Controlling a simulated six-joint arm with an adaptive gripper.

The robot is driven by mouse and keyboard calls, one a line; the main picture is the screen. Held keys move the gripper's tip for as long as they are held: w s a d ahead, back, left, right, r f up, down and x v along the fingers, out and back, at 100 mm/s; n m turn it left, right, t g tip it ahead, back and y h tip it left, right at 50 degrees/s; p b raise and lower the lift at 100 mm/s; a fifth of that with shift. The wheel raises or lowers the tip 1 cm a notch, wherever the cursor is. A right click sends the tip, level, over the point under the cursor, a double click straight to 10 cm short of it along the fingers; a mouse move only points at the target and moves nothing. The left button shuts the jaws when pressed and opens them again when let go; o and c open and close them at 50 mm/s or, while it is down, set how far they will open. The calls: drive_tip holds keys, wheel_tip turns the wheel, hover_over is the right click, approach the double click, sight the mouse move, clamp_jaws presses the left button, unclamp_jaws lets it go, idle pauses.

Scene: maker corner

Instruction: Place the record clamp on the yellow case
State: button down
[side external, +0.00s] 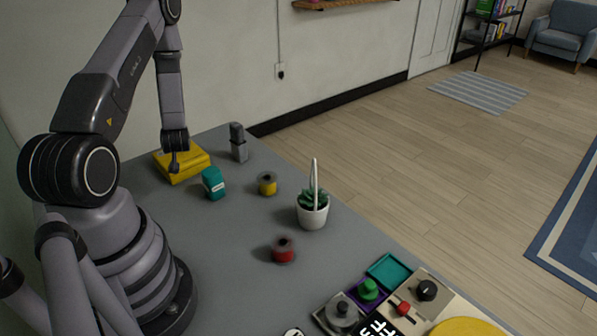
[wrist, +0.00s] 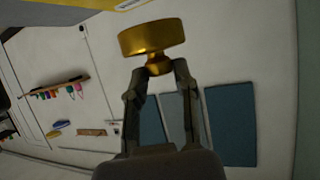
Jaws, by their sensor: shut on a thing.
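The record clamp (wrist: 152,40), a gold-coloured knob with a wide round head and narrow neck, is between my fingertips in the wrist view. My gripper (wrist: 158,68) is shut on its neck. In the side view, the yellow case (side external: 195,160) lies on the far left part of the grey table. My gripper (side external: 174,164) is low over the case there. I cannot make out the clamp in that view, nor tell whether it touches the case. A yellow edge, apparently the case, crosses the top left of the wrist view.
A teal block (side external: 213,183) is close in front of the case, and a grey upright object (side external: 238,142) stands to its right. Yellow (side external: 267,184) and red (side external: 283,250) spools and a potted plant (side external: 313,212) stand farther along. Bare table (side external: 235,225) lies between them.

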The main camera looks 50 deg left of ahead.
drive_tip(key=shift+f, duration=1.8)
drive_tip(key=c, duration=0.9)
unclamp_jaws()
drive_tip(key=shift+f, duration=0.15)
drive_tip(key=shift+o, duration=0.2)
